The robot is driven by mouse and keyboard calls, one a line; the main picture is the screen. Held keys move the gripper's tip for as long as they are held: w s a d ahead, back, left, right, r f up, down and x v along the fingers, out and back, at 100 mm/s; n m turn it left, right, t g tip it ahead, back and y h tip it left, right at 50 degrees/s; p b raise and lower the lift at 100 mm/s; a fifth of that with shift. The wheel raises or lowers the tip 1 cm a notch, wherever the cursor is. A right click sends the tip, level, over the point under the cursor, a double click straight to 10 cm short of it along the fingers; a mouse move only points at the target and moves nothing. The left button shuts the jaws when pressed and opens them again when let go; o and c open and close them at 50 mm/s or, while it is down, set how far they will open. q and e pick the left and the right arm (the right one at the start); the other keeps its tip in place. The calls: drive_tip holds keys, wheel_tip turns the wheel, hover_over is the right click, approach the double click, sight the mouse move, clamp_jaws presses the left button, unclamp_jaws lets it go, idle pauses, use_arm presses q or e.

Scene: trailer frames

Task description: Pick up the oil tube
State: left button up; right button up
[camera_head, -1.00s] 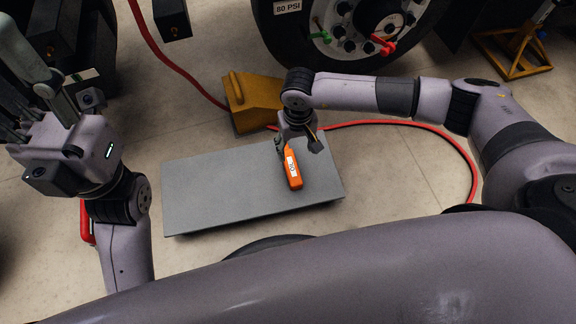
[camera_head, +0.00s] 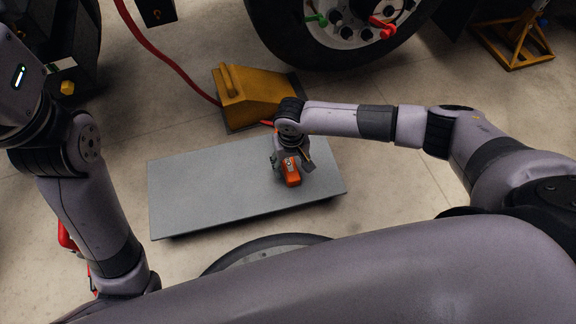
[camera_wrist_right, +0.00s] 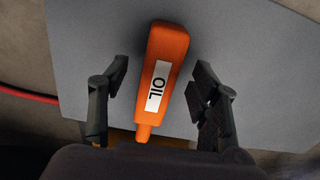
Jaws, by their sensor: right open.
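The orange oil tube (camera_head: 291,176), with a white "OIL" label, is at the right part of the grey platform (camera_head: 205,192). In the right wrist view the tube (camera_wrist_right: 166,50) points its narrow nozzle towards my gripper, with the grey surface behind it. My right gripper (camera_head: 293,163) is at the tube, covering part of it in the head view. In the right wrist view its open fingers (camera_wrist_right: 158,98) are on both sides of the tube, with visible gaps. My left arm is at the left of the head view; its fingers are outside the picture.
A yellow wheel chock (camera_head: 250,98) stands behind the platform. A red hose (camera_head: 165,60) runs on the floor towards it. A large tyre (camera_head: 290,45) is at the back, and a yellow stand (camera_head: 512,45) at the back right. The platform's left part is clear.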

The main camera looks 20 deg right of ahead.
sight(290, 167)
wheel_tip(290, 167, down, 3)
drive_tip(key=shift+f+b, duration=0.2)
drive_tip(key=shift+b, duration=0.55)
drive_tip(key=shift+c, duration=0.4)
drive_tip(key=shift+a+r, duration=0.1)
clamp_jaws()
